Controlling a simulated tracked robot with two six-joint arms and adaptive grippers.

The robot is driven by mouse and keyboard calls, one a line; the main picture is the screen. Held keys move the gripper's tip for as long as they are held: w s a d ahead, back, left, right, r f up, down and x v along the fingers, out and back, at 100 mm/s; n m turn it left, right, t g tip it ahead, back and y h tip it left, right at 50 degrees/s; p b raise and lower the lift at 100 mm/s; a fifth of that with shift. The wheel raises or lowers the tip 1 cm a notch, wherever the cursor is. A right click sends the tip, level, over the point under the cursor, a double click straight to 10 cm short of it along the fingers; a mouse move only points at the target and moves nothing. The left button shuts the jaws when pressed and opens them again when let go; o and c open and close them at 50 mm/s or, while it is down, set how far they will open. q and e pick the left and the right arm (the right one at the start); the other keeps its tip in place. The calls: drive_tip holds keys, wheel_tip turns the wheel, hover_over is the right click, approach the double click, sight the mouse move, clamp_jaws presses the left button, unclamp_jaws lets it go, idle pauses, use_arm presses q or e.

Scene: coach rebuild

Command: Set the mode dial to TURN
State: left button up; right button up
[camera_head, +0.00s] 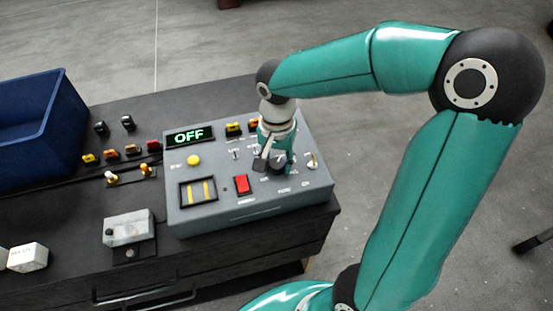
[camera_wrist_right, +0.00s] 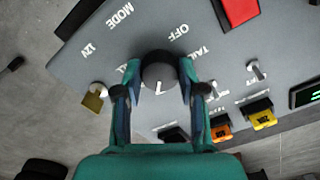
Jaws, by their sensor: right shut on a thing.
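The mode dial (camera_wrist_right: 158,70) is a dark round knob with a white pointer mark, beneath the MODE and OFF labels in the right wrist view. Its mark points toward the bottom of that view, away from OFF; other labels around it are partly hidden. My right gripper (camera_head: 275,165) is shut on the dial, and its fingers (camera_wrist_right: 160,95) show on both sides of it. The grey control panel (camera_head: 225,215) carries a display (camera_head: 189,136) that reads OFF in green. My left gripper is not in view.
The panel also has a red rocker switch (camera_head: 241,184), a yellow button (camera_head: 194,160) and several small toggles. A blue bin (camera_head: 40,120) and a small grey box (camera_head: 128,228) stand on the dark bench to the left.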

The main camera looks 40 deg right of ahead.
sight(277, 162)
drive_tip(key=shift+n+b, duration=0.4)
drive_tip(key=shift+n, duration=1.3)
drive_tip(key=o, duration=1.1)
drive_tip(key=shift+o, duration=0.2)
drive_tip(key=shift+r, duration=0.1)
wheel_tip(277, 162, up, 12)
